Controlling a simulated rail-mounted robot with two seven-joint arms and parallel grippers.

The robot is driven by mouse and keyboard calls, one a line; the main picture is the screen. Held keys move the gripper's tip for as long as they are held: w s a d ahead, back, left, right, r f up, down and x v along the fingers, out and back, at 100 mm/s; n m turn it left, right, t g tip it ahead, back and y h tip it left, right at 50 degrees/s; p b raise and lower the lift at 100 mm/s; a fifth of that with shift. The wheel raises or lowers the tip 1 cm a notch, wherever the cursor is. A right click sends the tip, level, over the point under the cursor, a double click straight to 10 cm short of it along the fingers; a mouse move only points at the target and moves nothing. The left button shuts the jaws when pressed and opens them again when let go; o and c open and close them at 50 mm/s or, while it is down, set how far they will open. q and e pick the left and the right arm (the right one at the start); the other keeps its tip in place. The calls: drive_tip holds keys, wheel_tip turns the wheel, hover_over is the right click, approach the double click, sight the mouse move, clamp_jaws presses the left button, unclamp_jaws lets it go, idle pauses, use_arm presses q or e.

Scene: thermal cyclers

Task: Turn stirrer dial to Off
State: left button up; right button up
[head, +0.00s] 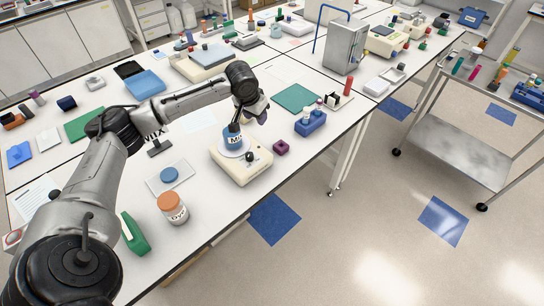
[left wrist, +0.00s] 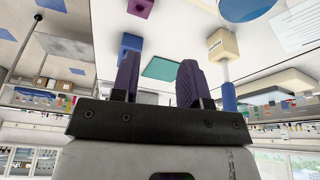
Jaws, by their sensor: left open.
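The stirrer (head: 247,176) is a cream box with a white round plate in the head view, in the middle of the bench. A blue-labelled container (head: 233,140) stands on its plate. A black dial (head: 252,157) sits on the stirrer's front right top; its setting is too small to read. My left gripper (head: 259,112) is above and behind the stirrer, apart from the dial. In the left wrist view its two purple fingers (left wrist: 157,82) are spread with nothing between them. My right gripper is not in view.
A small purple block (head: 281,147) and a blue rack (head: 311,124) with bottles stand right of the stirrer. An orange-lidded jar (head: 172,207) and a white tray (head: 167,177) with a blue disc are left of it. A green mat (head: 297,98) lies behind.

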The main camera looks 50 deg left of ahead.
sight(249, 154)
use_arm(q)
drive_tip(key=s+f+n+g, duration=0.1)
drive_tip(key=f+n, duration=0.2)
drive_tip(key=f, duration=0.1)
drive_tip(key=s+d+f+n+g+b, duration=0.1)
drive_tip(key=s+f+n, duration=0.1)
drive_tip(key=f+n, duration=0.1)
drive_tip(key=s+f+n+g+h, duration=0.1)
drive_tip(key=f+n, duration=0.2)
drive_tip(key=f, duration=0.3)
drive_tip(key=shift+s+d, duration=0.2)
drive_tip(key=shift+s, duration=0.1)
drive_tip(key=shift+f, duration=0.8)
